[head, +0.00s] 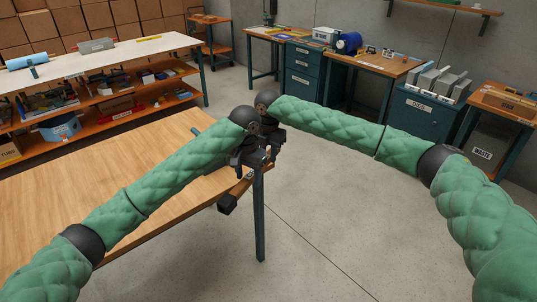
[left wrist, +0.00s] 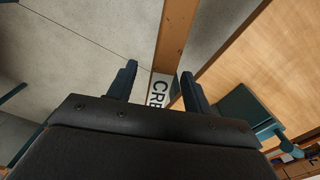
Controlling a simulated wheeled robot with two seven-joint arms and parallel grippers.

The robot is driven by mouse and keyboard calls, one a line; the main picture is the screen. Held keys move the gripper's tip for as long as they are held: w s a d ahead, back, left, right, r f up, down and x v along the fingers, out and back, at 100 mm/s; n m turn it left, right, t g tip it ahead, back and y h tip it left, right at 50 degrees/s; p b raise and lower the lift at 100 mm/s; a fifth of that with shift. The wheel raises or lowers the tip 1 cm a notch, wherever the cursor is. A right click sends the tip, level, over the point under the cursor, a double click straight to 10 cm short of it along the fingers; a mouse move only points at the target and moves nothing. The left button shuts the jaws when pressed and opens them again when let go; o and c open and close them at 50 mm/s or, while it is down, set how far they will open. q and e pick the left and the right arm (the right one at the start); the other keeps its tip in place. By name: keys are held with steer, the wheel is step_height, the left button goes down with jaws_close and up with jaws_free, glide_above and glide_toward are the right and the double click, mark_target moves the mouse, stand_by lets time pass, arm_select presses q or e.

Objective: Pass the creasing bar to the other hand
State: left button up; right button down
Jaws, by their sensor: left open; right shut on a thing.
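The creasing bar is a wooden bar (head: 239,187) with a dark end piece, seen in the head view beside the table's right edge, below my grippers. In the left wrist view the bar (left wrist: 174,45) runs down from the top, with a white label reading "CRE" between the fingertips. My left gripper (head: 246,163) is open; its fingers (left wrist: 159,80) stand on either side of the bar, and contact cannot be told. My right gripper (head: 270,145) is close beside the left one and shut on the bar. Its fingertips are mostly hidden behind the left gripper.
The wooden table (head: 110,190) lies at left, its right edge close to the grippers, with a dark leg (head: 259,220) below them. Open grey floor (head: 340,230) lies to the right. A shelved white bench (head: 130,52), a blue-drawer workbench (head: 372,66) and cabinets stand farther back.

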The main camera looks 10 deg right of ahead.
mark_target(248, 177)
arm_select(q)
step_height(248, 177, up, 12)
steer(key=s+d+f+n+t+h, duration=0.15)
steer(key=s+f, duration=0.25)
steer(key=f, duration=0.4)
steer(key=s+d+f+h, duration=0.1)
steer(key=s+f+h, duration=0.1)
steer(key=s+f, duration=0.35)
steer(key=s+d+f+n+t+h, duration=0.1)
steer(key=s+f, duration=0.2)
steer(key=f, duration=0.7)
steer(key=s+a+f+n, duration=0.1)
steer(key=s+a+f, duration=0.5)
steer(key=f, duration=0.3)
steer(key=s+a+f+n, duration=0.2)
steer(key=s+a+f, duration=0.45)
steer(key=f, duration=0.25)
steer(key=s+a+f+y, duration=0.1)
steer(key=s+a+f, duration=0.4)
steer(key=s, duration=0.3)
steer(key=s+a+f+g+y, duration=0.1)
steer(key=s+a+f+y, duration=0.1)
steer(key=s+a+f, duration=0.4)
steer(key=s+a, duration=0.1)
steer(key=s, duration=0.2)
steer(key=shift+s+a, duration=0.15)
steer(key=shift+s, duration=0.1)
